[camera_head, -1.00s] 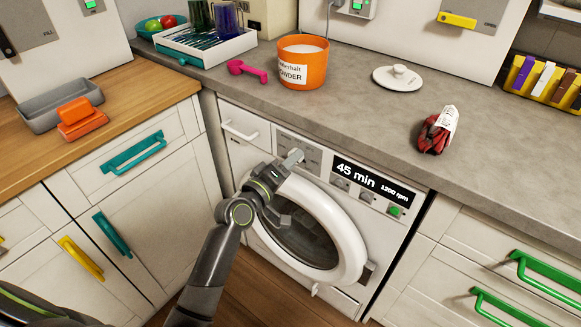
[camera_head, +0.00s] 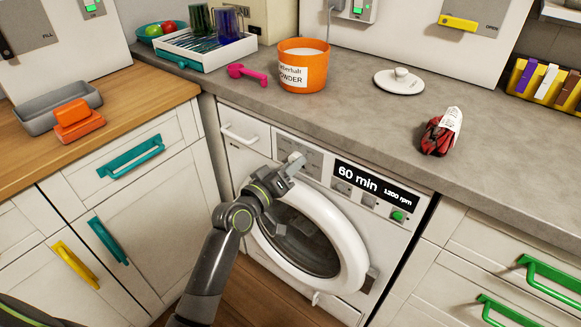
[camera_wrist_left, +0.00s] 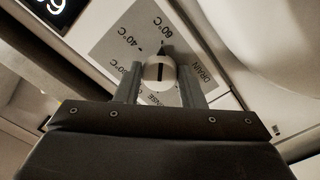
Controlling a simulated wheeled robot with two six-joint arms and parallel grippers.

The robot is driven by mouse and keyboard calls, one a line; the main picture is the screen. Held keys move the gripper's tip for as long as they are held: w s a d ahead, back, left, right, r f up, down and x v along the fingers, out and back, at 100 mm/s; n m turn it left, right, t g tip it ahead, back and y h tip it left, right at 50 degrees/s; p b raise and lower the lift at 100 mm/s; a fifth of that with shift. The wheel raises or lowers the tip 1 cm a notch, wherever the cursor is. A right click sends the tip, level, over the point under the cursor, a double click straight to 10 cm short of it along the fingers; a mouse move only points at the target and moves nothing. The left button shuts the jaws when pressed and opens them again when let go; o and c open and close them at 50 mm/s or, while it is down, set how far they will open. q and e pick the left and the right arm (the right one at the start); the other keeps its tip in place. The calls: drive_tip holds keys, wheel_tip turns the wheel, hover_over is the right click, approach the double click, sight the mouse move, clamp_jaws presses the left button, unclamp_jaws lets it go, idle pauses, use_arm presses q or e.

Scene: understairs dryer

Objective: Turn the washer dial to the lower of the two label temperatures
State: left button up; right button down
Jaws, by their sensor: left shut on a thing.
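The washer (camera_head: 262,153) is built in under the counter, and its display (camera_head: 375,186) reads "60 min 1200 rpm". My left gripper (camera_head: 290,167) is at the panel, shut on the light round dial (camera_head: 295,158). In the left wrist view the dial (camera_wrist_left: 159,72) sits between the two fingers of the gripper (camera_wrist_left: 160,86). Around it are marks including 40°C, DRAIN and one that looks like 60°C; others are partly covered. The dial's dark line stands near upright in that view, towards the apparent 60°C mark. My right gripper is not in view.
A red bundle with a white label (camera_head: 453,119) lies on the counter; its print is too small to read. An orange powder tub (camera_head: 303,77), a pink scoop (camera_head: 247,71) and a white lid (camera_head: 399,80) are also there. The round washer door (camera_head: 352,262) is below the panel.

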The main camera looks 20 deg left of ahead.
use_arm(q)
drive_tip(key=shift+f, duration=0.1)
drive_tip(key=o, duration=1)
drive_tip(key=shift+c, duration=0.2)
drive_tip(key=v, duration=1.7)
drive_tip(key=shift+s, duration=0.2)
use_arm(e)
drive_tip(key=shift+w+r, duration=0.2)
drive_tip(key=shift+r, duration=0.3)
use_arm(q)
drive_tip(key=shift+a, duration=0.1)
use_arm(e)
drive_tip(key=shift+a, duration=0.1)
